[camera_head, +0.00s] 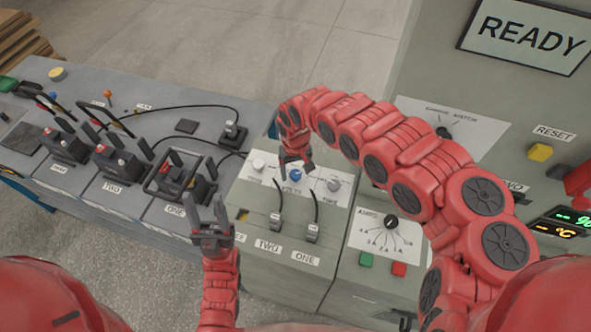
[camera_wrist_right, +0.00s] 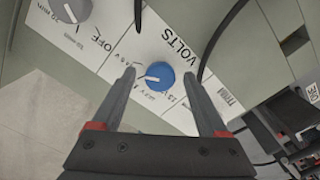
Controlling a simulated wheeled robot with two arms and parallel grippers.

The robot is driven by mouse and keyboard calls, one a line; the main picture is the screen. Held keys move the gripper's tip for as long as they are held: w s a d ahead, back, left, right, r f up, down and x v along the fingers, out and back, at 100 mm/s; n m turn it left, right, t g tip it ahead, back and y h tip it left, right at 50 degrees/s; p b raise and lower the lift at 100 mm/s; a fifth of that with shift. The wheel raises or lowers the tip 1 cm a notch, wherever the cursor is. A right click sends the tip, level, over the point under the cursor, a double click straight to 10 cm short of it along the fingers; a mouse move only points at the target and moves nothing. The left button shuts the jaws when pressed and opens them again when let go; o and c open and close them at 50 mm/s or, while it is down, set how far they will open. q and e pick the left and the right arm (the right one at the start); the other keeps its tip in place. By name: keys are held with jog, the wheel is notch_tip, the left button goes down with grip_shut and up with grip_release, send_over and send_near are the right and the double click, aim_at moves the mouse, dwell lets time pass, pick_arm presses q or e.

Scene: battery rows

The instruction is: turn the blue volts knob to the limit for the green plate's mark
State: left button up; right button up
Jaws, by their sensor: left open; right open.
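The blue volts knob (camera_head: 295,174) sits on a white label strip on the grey console, between two grey knobs. In the right wrist view the knob (camera_wrist_right: 155,76) has a white pointer line toward the picture's left; the small scale print is not clearly readable. My right gripper (camera_head: 294,166) is open above the knob. In its wrist view its fingers (camera_wrist_right: 157,74) stand on either side of the knob, with gaps visible. My left gripper (camera_head: 208,207) is open and empty, left of the console front. A green piece (camera_head: 8,84) lies at the far left; I cannot tell whether it is the green plate.
An AMPS dial (camera_head: 390,222) and green and red buttons are to the right. Battery bays with black cables (camera_head: 175,180) fill the left bench. A READY screen (camera_head: 527,37) is at upper right.

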grip_shut()
